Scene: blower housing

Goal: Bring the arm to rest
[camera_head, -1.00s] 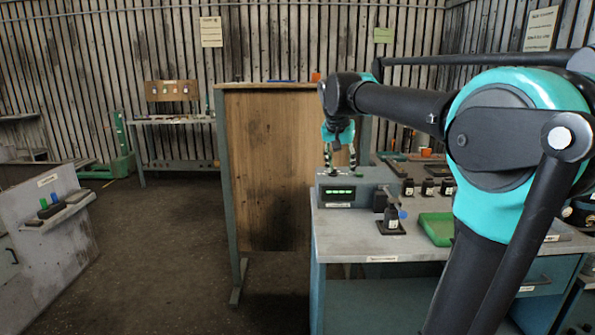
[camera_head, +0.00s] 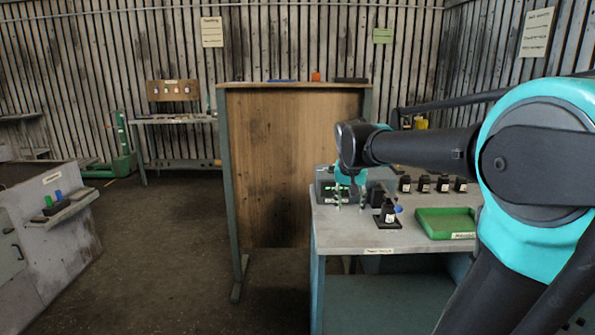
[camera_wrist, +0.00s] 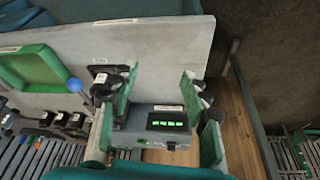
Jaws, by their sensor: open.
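My gripper (camera_head: 350,196) points down near the left end of the grey bench (camera_head: 330,238), in front of a grey box device (camera_head: 324,182). The jaws are open and nothing shows between them. My gripper also shows in the wrist view (camera_wrist: 160,95), its green-lined fingers spread. The device's lit green display (camera_wrist: 168,122) shows there between the fingers. In the head view my fingers partly hide the device front. My arm reaches in from the right, with its forearm nearly level.
A green tray (camera_head: 446,224) lies farther right. Several small black items (camera_head: 423,184) stand behind it. A wooden panel (camera_head: 290,165) rises left of the bench. The floor at left is open.

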